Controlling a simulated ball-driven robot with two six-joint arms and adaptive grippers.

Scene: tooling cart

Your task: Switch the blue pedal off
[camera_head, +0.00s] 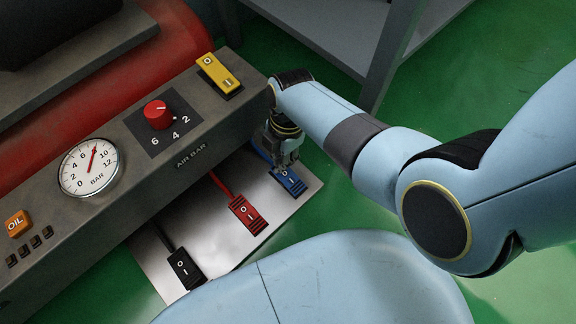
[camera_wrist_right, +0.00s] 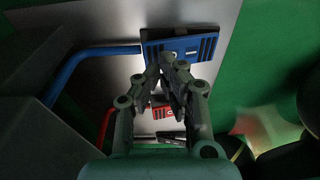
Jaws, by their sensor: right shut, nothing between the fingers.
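The blue pedal (camera_head: 291,182) lies at the right end of a pale metal plate (camera_head: 218,262) on the floor, with its blue cable running back to the machine. My right gripper (camera_head: 284,168) is right over the blue pedal's back part, and its fingers cover some of it. In the right wrist view the shut, empty fingers (camera_wrist_right: 170,62) reach the near edge of the blue pedal (camera_wrist_right: 195,47). I cannot tell if they touch it. The pedal's switch position is hard to make out. My left gripper is not in view.
A red pedal (camera_head: 247,214) and a black pedal (camera_head: 185,268) lie on the same plate to the left. The grey machine panel with a gauge (camera_head: 90,167), a red knob (camera_head: 158,114) and a yellow switch (camera_head: 218,73) stands behind. Green floor (camera_head: 330,200) is free to the right.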

